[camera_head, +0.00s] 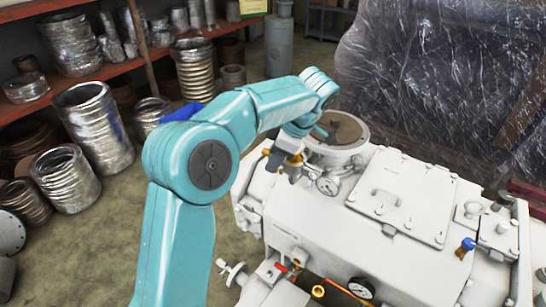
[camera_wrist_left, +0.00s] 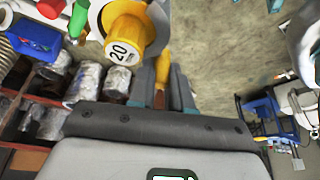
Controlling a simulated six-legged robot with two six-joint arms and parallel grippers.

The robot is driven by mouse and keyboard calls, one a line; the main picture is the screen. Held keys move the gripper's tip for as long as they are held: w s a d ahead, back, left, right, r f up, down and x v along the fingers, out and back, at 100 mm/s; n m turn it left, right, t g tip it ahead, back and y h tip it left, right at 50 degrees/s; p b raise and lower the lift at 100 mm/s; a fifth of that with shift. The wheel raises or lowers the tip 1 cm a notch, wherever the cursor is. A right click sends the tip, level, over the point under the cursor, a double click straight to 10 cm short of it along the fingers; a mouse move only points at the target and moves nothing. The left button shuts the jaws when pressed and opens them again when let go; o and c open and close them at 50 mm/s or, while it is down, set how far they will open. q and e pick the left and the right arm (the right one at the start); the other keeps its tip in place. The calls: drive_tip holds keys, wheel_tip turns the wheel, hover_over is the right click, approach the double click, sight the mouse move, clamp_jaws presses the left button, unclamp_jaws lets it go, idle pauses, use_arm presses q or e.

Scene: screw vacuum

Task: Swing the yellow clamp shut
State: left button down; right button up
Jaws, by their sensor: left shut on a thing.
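The yellow clamp (camera_wrist_left: 161,68) shows in the left wrist view as a narrow yellow handle between the two fingers. My left gripper (camera_wrist_left: 162,90) is shut on it. A round yellow cap marked 20 (camera_wrist_left: 124,40) sits just left of the clamp. In the head view my left arm reaches over to the left gripper (camera_head: 283,156), beside the round port (camera_head: 338,132) of the white vacuum unit. A small bit of yellow shows at the gripper there; the rest of the clamp is hidden. My right gripper is not in view.
The white machine (camera_head: 330,228) carries a gauge (camera_head: 328,186), a flat lid (camera_head: 403,195) and a blue-capped valve (camera_head: 466,246). Shelves (camera_head: 88,69) with wrapped pipes stand at the left. Plastic-wrapped goods (camera_head: 430,75) stand behind. Bare floor lies left of the machine.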

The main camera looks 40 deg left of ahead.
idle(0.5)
use_arm(q)
drive_tip(key=c, duration=1.1)
unclamp_jaws()
drive_tip(key=shift+d, duration=0.1)
drive_tip(key=shift+o, duration=0.2)
drive_tip(key=shift+r, duration=0.1)
drive_tip(key=p+v, duration=0.2)
drive_tip(key=v, duration=0.7)
wheel_tip(320, 180, up, 7)
drive_tip(key=p, duration=0.4)
hover_over(290, 167)
drive_tip(key=w+d, duration=0.1)
drive_tip(key=d, duration=0.1)
drive_tip(key=shift+w+d, duration=0.15)
drive_tip(key=shift+d, duration=0.05)
